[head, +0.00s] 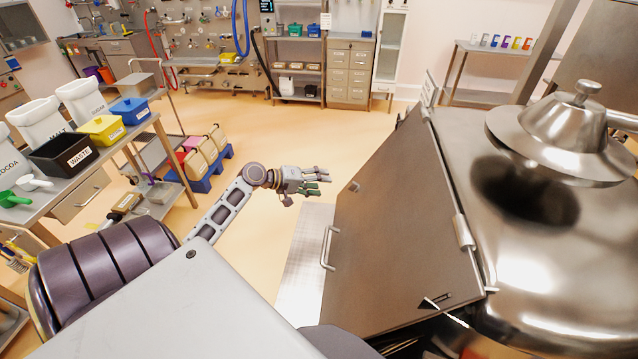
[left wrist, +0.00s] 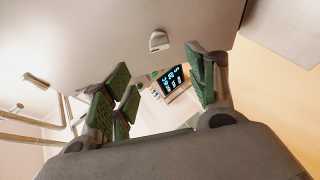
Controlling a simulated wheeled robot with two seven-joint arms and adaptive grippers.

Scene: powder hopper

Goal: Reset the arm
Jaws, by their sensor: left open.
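My left gripper (head: 318,181) is open and empty in the head view. It is held out over the floor to the left of the steel hopper's hinged panel (head: 390,210), apart from it. In the left wrist view the green-padded fingers of my left gripper (left wrist: 165,95) stand wide apart with nothing between them. A small display with lit digits (left wrist: 172,80) shows beyond the fingers. My right gripper is not in view.
A bench at left holds a black WASTE bin (head: 66,153), a yellow bin (head: 102,130) and a blue bin (head: 131,110). Tan containers (head: 200,155) stand on a blue pallet. The metal hopper with its conical lid (head: 560,140) fills the right. Open floor lies behind the gripper.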

